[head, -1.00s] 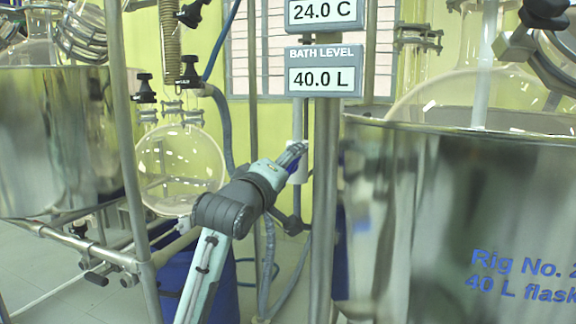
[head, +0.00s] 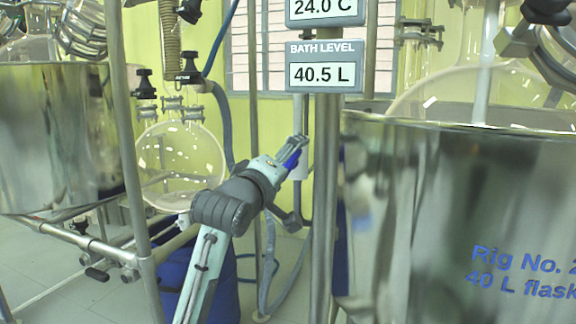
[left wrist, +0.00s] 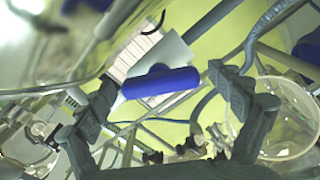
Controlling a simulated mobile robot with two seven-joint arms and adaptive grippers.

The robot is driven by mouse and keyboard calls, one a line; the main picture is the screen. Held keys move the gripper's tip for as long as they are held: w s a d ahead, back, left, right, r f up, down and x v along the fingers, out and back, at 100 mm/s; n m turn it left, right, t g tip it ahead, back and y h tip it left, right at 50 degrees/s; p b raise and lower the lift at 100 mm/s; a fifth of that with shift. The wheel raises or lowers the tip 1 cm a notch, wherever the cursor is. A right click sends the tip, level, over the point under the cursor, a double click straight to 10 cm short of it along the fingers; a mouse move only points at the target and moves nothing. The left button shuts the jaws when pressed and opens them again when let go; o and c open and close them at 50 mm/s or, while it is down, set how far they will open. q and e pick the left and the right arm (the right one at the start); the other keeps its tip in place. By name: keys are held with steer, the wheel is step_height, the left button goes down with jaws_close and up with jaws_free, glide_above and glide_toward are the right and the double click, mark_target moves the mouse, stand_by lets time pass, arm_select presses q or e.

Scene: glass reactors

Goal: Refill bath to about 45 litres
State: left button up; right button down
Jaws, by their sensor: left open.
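The bath-level display (head: 322,67) reads 40.5 L in the head view. The steel bath (head: 430,210) marked "Rig No. 2" and "40 L flask" stands at the right; its water level is hidden by the wall. A blue handle (left wrist: 160,83) on a white body (left wrist: 158,52) shows in the left wrist view, crosswise between the fingers of my left gripper (left wrist: 163,88). These fingers are open, one on each side of the handle; I cannot tell whether they touch it. In the head view my left gripper (head: 293,150) is at the white body beside the post. My right gripper is out of view.
A steel post (head: 325,210) stands between my left gripper and the bath. A second steel bath (head: 55,140), a round glass flask (head: 180,165) and frame tubes are at the left. A grey hose (head: 226,125) hangs behind the arm.

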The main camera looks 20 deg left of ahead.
arm_select(q)
steer(key=s, duration=0.7)
steer(key=shift+a, duration=0.15)
steer(key=shift+s, duration=0.1)
stand_by(7.0)
